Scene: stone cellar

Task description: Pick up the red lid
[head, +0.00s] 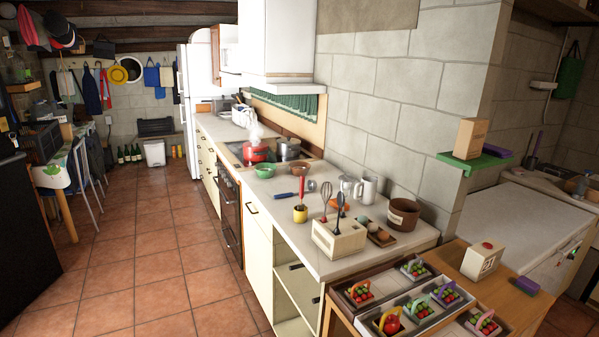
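A red pot (257,154) stands on the dark stove top (240,156), set in the long kitchen counter. A whitish plume like steam rises above it. It is too small to tell whether a red lid lies on this pot, and I can make out no separate red lid elsewhere. A steel pot (288,149) stands to its right on the stove. My gripper is not in view.
The counter (322,258) holds a green bowl (265,170), a utensil box (340,240), mugs and a brown pot (403,214). Small fruit baskets (391,321) stand in front. A green shelf (476,162) juts from the wall. The tiled floor (150,255) at left is clear.

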